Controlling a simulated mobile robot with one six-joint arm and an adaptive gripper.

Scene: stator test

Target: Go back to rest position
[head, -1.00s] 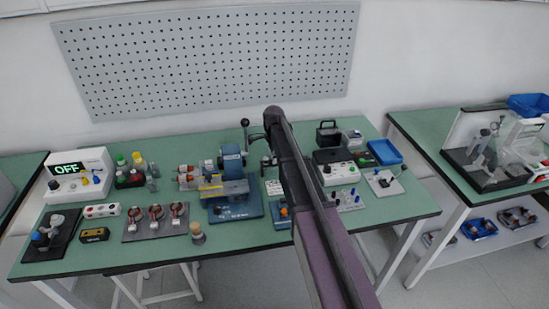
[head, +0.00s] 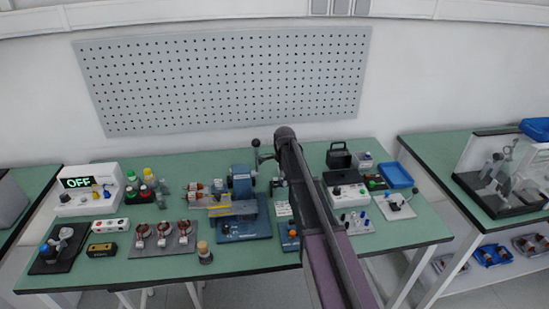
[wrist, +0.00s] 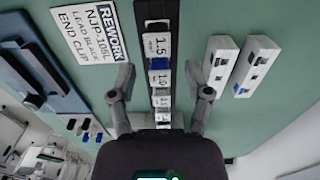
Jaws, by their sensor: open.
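My gripper (wrist: 163,95) is open in the wrist view, its two grey fingers spread apart with nothing between them in grip. Behind the fingers, a dark holder carries labelled blocks (wrist: 160,65), one marked 1.5. In the head view my dark arm reaches from the bottom edge up over the green workbench (head: 120,270). My gripper cannot be made out there. The arm hides part of the bench right of the blue-based machine (head: 240,205).
A white REWORK card (wrist: 90,35) and two white blocks (wrist: 257,62) flank the holder. In the head view, the OFF box (head: 90,190), coil board (head: 163,240), control box (head: 347,195) and blue tray (head: 396,175) crowd the bench. A pegboard (head: 225,80) hangs behind.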

